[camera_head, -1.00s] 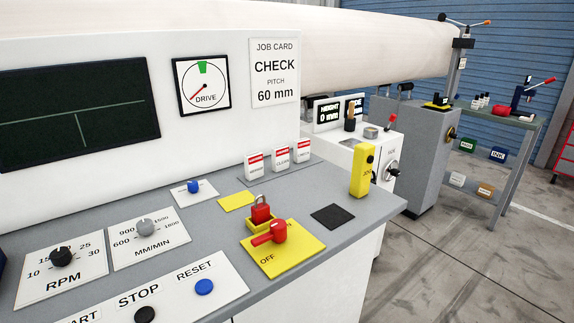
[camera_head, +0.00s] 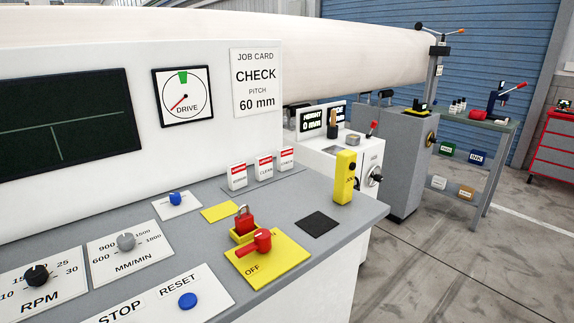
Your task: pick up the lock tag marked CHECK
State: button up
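Three white lock tags with red tops stand in a row at the back of the grey console top. The right one, the CHECK tag (camera_head: 287,158), has small lettering that is hard to read but looks like CHECK. The middle CLEAN tag (camera_head: 265,167) and the left tag (camera_head: 237,176), whose lettering is too small to read surely, stand beside it. All are upright. The job card (camera_head: 256,82) on the white panel above reads CHECK, pitch 60 mm. My gripper is not in view.
A red padlock (camera_head: 244,220) and a red switch handle (camera_head: 256,242) on a yellow plate stand in front of the tags. A yellow box (camera_head: 345,177) stands at the console's right edge, near a black square pad (camera_head: 320,224). Open floor lies to the right.

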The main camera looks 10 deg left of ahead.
aim_at(285, 155)
jog(key=z, duration=0.45)
jog(key=k, duration=0.55)
jog(key=z, duration=0.95)
jog(key=k, duration=0.75)
jog(key=z, duration=0.55)
jog(key=i, duration=0.55)
jog(key=u, duration=0.5)
jog(key=i, duration=1.15)
jog(key=u, duration=0.65)
jog(key=i, duration=1.2)
jog(key=u, duration=1.05)
jog(key=i, duration=0.9)
jog(key=u, duration=1.05)
jog(key=i, duration=0.55)
jog(key=u, duration=0.35)
